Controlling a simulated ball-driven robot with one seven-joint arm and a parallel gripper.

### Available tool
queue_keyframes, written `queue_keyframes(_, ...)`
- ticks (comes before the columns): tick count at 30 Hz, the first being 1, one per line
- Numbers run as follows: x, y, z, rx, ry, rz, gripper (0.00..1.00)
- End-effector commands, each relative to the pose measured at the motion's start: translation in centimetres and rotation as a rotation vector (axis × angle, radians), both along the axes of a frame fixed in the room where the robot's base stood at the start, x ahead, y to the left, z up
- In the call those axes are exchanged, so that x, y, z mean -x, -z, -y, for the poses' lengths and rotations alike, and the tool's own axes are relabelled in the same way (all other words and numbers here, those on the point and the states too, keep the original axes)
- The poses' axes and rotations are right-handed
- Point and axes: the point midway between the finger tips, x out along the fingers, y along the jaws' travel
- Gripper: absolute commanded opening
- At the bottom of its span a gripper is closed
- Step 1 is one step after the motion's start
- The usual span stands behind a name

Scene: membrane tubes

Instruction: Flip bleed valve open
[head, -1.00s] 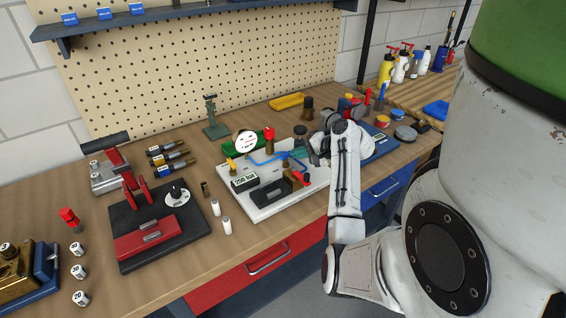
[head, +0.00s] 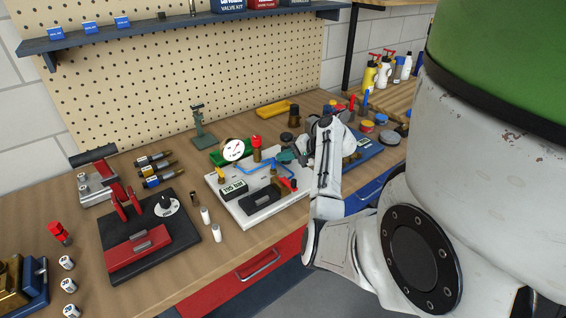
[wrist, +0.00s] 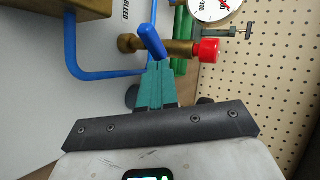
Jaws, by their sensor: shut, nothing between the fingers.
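The brass valve (wrist: 180,48) has a short blue lever (wrist: 151,40) and a red cap (wrist: 208,50) in the wrist view. The printed word BLEED shows on the white panel (wrist: 105,40) near it. The lever leans up and left across the brass body. My gripper (wrist: 158,64) has its teal fingers shut, with tips right at the lever's lower end; I cannot tell whether they touch. In the head view my gripper (head: 286,156) is over the right part of the white panel (head: 262,214), beside the blue tube (head: 262,163). The lever cannot be made out there.
A round gauge (head: 233,150) and a red-capped brass fitting (head: 256,143) stand at the panel's back. A red-and-black press (head: 140,245) stands left. A pegboard (wrist: 275,70) is behind.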

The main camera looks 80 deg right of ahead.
Motion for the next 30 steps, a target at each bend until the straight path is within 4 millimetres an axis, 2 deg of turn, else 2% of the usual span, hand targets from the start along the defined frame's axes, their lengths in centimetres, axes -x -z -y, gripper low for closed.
queue_keyframes(12, -0.9, -0.1, 1.1, 0.001, 0.0, 0.001, 0.0)
queue_keyframes(30, -1.3, 0.0, 1.6, 0.0, 0.001, 0.0, 0.0)
